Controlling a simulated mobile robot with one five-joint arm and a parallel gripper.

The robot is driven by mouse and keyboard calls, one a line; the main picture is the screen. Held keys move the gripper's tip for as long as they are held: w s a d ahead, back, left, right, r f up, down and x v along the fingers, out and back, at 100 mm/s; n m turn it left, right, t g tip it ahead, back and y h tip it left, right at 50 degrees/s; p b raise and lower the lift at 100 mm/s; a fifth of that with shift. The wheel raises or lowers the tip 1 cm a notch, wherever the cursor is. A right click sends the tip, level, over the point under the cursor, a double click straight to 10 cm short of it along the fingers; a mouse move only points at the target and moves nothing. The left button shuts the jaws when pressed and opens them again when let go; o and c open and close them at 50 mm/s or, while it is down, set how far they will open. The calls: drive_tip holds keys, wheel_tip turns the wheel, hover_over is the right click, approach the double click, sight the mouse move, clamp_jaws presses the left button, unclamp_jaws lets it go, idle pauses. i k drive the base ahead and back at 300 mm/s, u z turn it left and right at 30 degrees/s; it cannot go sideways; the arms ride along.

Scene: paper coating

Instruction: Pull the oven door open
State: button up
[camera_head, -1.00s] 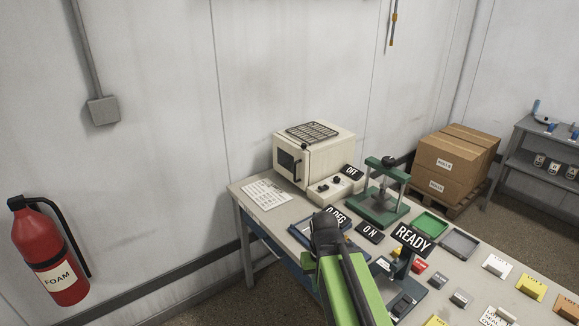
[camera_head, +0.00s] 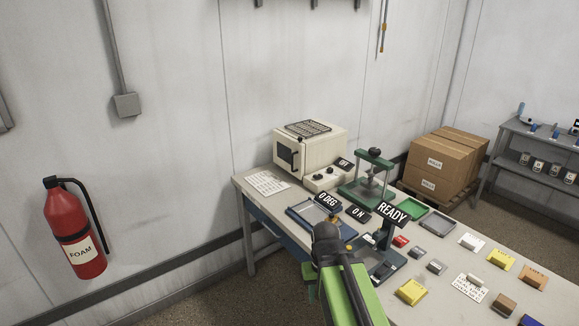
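The oven is a small cream box (camera_head: 322,143) with a wire rack on top, at the far left end of the workbench. Its door (camera_head: 288,154), with a dark window and dark handle, faces left toward the front and looks shut. My green and black arm reaches in from the bottom of the head view, with my gripper (camera_head: 327,236) at its dark end near the bench's front edge. The gripper is well short of the oven and apart from it. Its fingers cannot be made out, and anything between them is hidden.
On the workbench (camera_head: 388,296), a control box (camera_head: 326,179), a green press (camera_head: 368,178), a blue tray (camera_head: 314,217) and a printed sheet (camera_head: 268,182) stand around the oven. A fire extinguisher (camera_head: 76,230) is on the left. Floor left of the bench is clear.

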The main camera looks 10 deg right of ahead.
sight(288, 153)
drive_tip(key=u, duration=0.15)
drive_tip(key=i, duration=0.95)
drive_tip(key=u, duration=0.6)
drive_tip(key=i, duration=0.45)
drive_tip(key=u, duration=0.4)
